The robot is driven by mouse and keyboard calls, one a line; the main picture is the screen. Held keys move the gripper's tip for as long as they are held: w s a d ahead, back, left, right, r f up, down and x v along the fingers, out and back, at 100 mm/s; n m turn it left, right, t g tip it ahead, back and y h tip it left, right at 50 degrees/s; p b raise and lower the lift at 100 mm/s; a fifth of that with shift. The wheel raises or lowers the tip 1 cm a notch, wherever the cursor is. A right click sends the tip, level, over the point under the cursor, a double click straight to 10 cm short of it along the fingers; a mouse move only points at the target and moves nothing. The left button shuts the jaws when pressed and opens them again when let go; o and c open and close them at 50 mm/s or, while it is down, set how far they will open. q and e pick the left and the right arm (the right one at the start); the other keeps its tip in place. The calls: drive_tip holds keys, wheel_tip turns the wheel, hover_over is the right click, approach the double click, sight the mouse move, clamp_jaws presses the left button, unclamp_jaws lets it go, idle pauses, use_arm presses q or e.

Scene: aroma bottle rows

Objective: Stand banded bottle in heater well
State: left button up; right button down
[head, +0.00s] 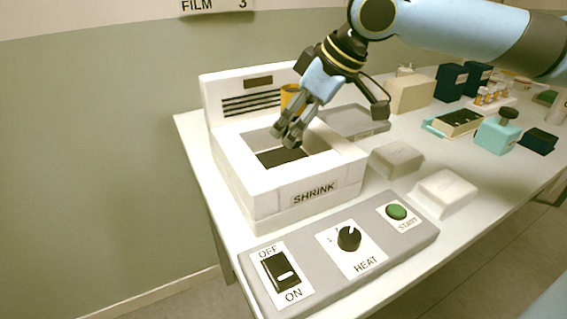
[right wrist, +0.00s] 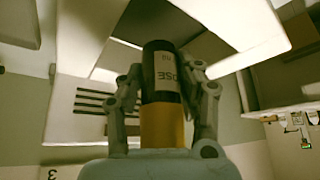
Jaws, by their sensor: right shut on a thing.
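My right gripper (head: 290,136) is over the opening of the white heater marked SHRINK (head: 250,190), fingers pointing down. In the right wrist view my right gripper (right wrist: 165,90) is shut on the bottle (right wrist: 160,125). The bottle is amber, with a dark band bearing pale lettering (right wrist: 166,72). In the head view an amber part of it (head: 290,96) shows beside the fingers; the rest is hidden. The dark well (head: 280,158) lies below the gripper. Whether the bottle touches its floor cannot be told. My left gripper is not in view.
A grey panel with an OFF/ON switch (head: 282,272), HEAT knob (head: 349,238) and green START button (head: 397,212) lies in front. Grey (head: 397,159) and white (head: 443,192) blocks stand right of the heater. A grey tray (head: 355,121) lies behind; more boxes stand farther right.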

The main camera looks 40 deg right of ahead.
sight(284, 146)
drive_tip(key=shift+w+a+f+b, duration=0.15)
drive_tip(key=shift+w+a+f, duration=0.05)
drive_tip(key=shift+w, duration=0.2)
drive_tip(key=shift+w+a+f+b, duration=0.15)
drive_tip(key=shift+w+a+f, duration=0.05)
drive_tip(key=shift+w, duration=0.15)
drive_tip(key=shift+f+b, duration=0.35)
drive_tip(key=shift+f, duration=1.65)
drive_tip(key=shift+f, duration=0.1)
drive_tip(key=c, duration=0.9)
unclamp_jaws()
drive_tip(key=p+v, duration=0.3)
drive_tip(key=v, duration=0.3)
drive_tip(key=shift+w, duration=0.1)
drive_tip(key=shift+p+v, duration=3.15)
drive_tip(key=shift+p, duration=0.75)
